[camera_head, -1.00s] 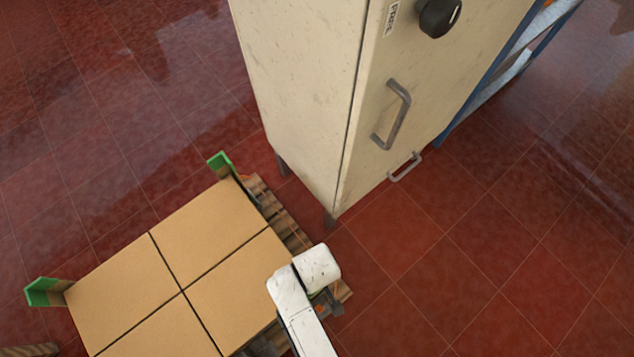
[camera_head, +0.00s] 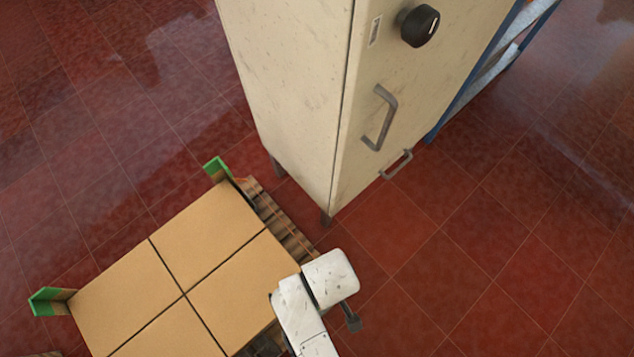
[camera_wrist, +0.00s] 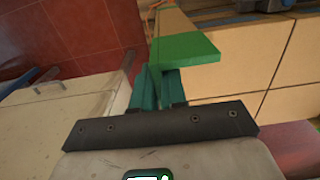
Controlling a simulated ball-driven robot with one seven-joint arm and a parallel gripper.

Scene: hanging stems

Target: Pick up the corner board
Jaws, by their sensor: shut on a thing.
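My gripper (camera_wrist: 158,90) shows in the wrist view with teal fingers shut on a corner board (camera_wrist: 187,48). The board has a bright green end and a brown body stretching away beyond it. One of its flanges runs between the fingers; the other spreads to the right. In the head view my white arm end hides the gripper's jaws and the held board, at the near right corner of the box stack. Two other green-ended corner boards stand at the stack's far corner (camera_head: 217,168) and left corner (camera_head: 48,300).
Brown cartons (camera_head: 205,235) form a block on a wooden pallet (camera_head: 283,225). A tall cream cabinet (camera_head: 290,90) with handles stands close behind the pallet; it also shows at left in the wrist view (camera_wrist: 60,115). A blue frame (camera_head: 490,75) is beside it. Red floor at right is clear.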

